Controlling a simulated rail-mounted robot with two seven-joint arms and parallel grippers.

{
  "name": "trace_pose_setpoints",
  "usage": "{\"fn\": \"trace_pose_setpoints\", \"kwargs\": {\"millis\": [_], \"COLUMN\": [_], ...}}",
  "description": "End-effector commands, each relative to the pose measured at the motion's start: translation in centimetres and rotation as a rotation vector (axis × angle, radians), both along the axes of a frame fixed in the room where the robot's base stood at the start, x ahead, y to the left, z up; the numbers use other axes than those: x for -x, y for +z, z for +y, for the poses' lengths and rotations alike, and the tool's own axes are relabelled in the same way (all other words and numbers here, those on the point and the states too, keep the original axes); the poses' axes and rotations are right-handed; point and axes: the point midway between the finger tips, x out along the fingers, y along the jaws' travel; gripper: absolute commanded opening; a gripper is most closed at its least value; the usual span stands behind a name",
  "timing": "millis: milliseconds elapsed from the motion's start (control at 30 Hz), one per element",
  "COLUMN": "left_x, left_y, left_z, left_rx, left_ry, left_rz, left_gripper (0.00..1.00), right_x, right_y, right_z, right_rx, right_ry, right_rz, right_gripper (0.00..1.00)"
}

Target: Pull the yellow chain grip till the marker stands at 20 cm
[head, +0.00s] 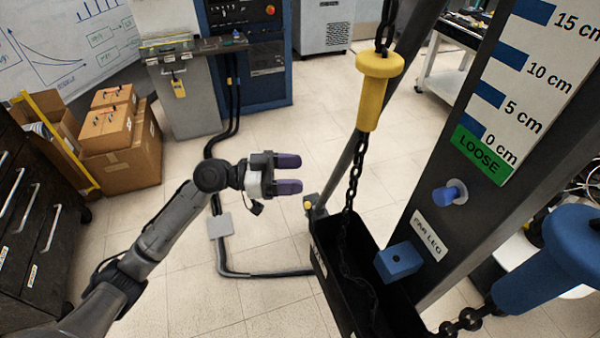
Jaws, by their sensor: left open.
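The yellow chain grip (375,90) hangs upright on a dark chain (354,185) right of the picture's middle. The chain runs down into a black bin (327,262). The scale board (535,75) at the upper right shows 0, 5, 10 and 15 cm; the 20 cm mark is out of view. A green LOOSE label (478,154) sits by 0 cm. I cannot make out the marker. My left gripper (288,174) is open and empty, left of and lower in the picture than the yellow grip, apart from it. My right gripper is not in view.
A blue grip (550,255) on another chain is at the lower right. The dark post carries a blue knob (450,194) and a blue block (398,261). Cardboard boxes (120,150) and dark drawers (30,200) stand left.

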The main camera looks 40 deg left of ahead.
Motion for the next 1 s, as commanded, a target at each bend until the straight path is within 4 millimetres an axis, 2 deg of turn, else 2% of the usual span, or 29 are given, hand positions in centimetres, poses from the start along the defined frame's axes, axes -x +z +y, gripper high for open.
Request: {"fn": "trace_pose_setpoints", "kwargs": {"millis": [500, 667, 767, 1000], "left_x": [0.0, 0.1, 0.5, 0.9], "left_y": [0.0, -0.2, -1.7, -6.2], "left_z": [0.0, -0.1, -0.3, 1.2], "left_rx": [0.001, 0.039, 0.019, -0.309], "left_ry": [0.0, -0.01, -0.028, 0.157], "left_rz": [0.001, 0.069, 0.197, 0.393], "left_gripper": [0.64, 0.64, 0.64, 0.64], "right_x": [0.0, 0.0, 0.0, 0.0], "right_y": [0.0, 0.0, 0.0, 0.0], "right_z": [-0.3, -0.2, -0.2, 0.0], "right_rx": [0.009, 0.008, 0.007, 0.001], "right_ry": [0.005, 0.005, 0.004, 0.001], "right_rz": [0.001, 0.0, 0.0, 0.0], "right_gripper": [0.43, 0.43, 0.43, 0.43]}}
